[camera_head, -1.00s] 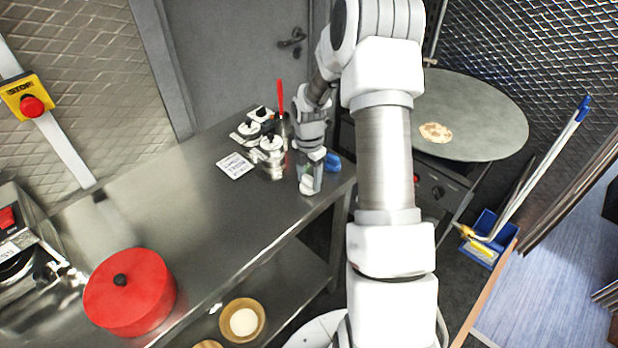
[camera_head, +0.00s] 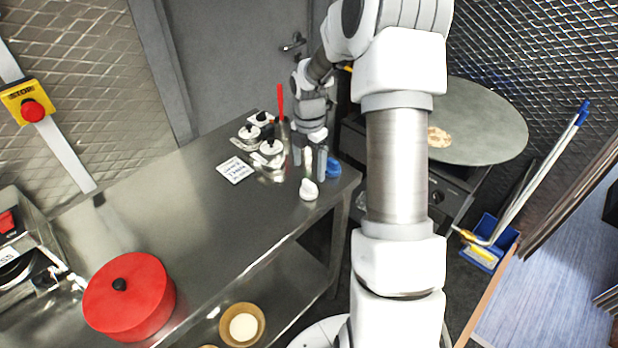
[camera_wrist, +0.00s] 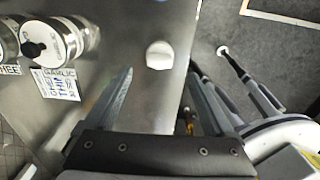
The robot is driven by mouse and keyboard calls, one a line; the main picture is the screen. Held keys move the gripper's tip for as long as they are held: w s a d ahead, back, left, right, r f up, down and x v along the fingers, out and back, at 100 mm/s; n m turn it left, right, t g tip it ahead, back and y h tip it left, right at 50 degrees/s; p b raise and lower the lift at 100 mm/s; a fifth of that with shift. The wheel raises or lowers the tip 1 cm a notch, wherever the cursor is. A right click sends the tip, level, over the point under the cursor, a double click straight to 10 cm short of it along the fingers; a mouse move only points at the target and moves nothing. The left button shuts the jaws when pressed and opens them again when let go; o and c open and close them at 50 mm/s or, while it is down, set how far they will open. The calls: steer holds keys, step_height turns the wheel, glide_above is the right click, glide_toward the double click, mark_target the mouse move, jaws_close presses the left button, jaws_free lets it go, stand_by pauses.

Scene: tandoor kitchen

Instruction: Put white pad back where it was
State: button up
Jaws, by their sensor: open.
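The white pad (camera_head: 309,190) rests on the steel table near its front right edge. It also shows in the wrist view (camera_wrist: 159,55), bare on the steel close to the table's edge. My gripper (camera_head: 308,163) is behind the pad in the head view, fingers pointing down. In the wrist view the fingers of my gripper (camera_wrist: 160,78) are apart with nothing between them. The pad lies past the fingertips, apart from them. A blue object (camera_head: 333,168) lies on the table just right of my gripper.
Lidded jars (camera_head: 268,154) and a label card (camera_head: 235,169) stand left of my gripper, with a red-handled tool (camera_head: 281,105) behind. A red pot (camera_head: 128,300) is at the table's near left. The table between pot and card is clear. A round griddle (camera_head: 480,125) stands right.

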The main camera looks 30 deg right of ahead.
mark_target(308, 182)
step_height(308, 182, up, 5)
steer(key=shift+r, duration=0.1)
steer(key=shift+a, duration=0.1)
stand_by(0.5)
